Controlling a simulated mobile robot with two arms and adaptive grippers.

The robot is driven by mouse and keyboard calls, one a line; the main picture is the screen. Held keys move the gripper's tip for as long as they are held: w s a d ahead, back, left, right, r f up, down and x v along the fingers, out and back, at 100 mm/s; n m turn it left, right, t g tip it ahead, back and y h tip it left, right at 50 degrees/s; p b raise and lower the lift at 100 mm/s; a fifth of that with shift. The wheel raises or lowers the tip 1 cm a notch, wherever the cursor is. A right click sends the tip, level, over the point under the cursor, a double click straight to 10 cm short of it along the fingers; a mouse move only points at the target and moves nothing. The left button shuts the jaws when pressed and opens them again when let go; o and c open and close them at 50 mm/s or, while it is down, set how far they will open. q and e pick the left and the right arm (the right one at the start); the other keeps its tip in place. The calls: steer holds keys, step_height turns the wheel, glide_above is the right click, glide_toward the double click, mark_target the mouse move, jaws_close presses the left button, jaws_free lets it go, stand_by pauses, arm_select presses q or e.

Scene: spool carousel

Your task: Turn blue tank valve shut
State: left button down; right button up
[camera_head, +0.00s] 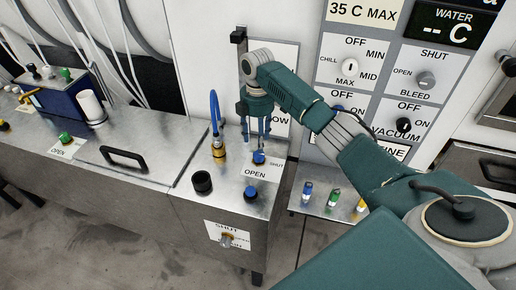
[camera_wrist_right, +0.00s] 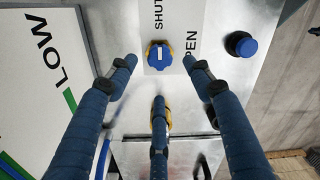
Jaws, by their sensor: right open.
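The blue valve knob (camera_head: 259,157) sits on the steel top beside a white plate reading OPEN and SHUT. In the right wrist view the knob (camera_wrist_right: 160,57) has a white mark on top, and the SHUT and OPEN lettering lies on either side of it. My right gripper (camera_head: 257,132) points down just above the knob. Its fingers are spread in the wrist view (camera_wrist_right: 160,68), with the knob showing between the fingertips and nothing gripped. Contact with the knob cannot be made out. My left gripper is not in view.
A second blue knob (camera_head: 250,193) and a black cup (camera_head: 202,182) are near the front. A control panel (camera_head: 372,75) is behind my right arm. Small bottles (camera_head: 333,198) stand on a shelf right.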

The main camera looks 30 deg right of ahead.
mark_target(257, 153)
step_height(257, 153, up, 5)
steer(key=shift+w+r, duration=0.1)
steer(key=shift+r, duration=0.1)
steer(key=shift+f, duration=0.1)
stand_by(0.5)
